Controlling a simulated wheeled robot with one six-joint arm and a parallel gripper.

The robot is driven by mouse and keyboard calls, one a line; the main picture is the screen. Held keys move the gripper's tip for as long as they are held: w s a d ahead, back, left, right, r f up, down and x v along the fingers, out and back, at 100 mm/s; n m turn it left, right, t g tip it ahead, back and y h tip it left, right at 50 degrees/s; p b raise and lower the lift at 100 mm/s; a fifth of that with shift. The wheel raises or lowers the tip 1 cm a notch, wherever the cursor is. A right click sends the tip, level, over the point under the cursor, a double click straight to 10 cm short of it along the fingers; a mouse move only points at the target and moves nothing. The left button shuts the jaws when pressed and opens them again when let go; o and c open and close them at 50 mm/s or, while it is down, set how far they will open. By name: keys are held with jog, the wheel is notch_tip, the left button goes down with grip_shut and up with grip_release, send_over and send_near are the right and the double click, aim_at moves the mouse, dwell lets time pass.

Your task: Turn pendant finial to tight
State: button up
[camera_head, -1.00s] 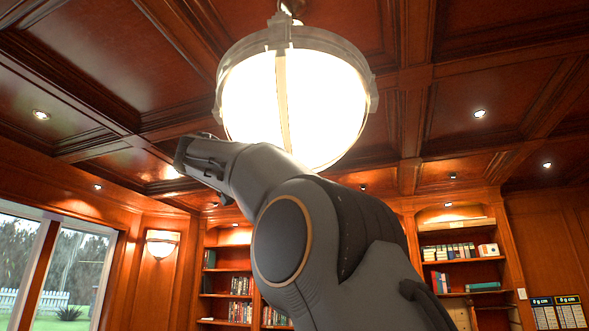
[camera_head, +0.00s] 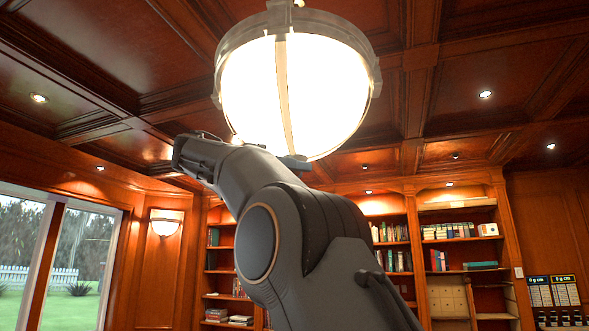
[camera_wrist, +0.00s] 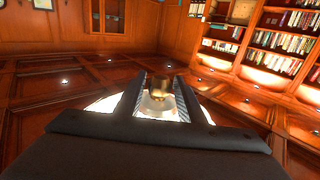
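The pendant lamp (camera_head: 340,85) is a glowing round bowl in a metal ring with vertical straps, hanging from the ceiling. A small brass finial (camera_wrist: 159,87) shows in the wrist view, in front of the lamp's bright glass. My gripper (camera_wrist: 160,88) is open, with one finger on each side of the finial and a visible gap at both sides. I cannot tell how deep the finial sits between the fingers. In the head view my arm hides the finial and most of the gripper; a small dark part shows just under the bowl.
The coffered ceiling (camera_head: 90,60) has deep wooden beams and small lights. Bookshelves (camera_head: 460,235) stand along the far wall, with a window (camera_head: 70,265) at the left. The space around the lamp looks clear.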

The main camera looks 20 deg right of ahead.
jog(key=shift+o, duration=0.6)
jog(key=shift+r, duration=0.1)
jog(key=s+a, duration=0.1)
jog(key=a, duration=0.6)
jog(key=shift+a+p, duration=0.35)
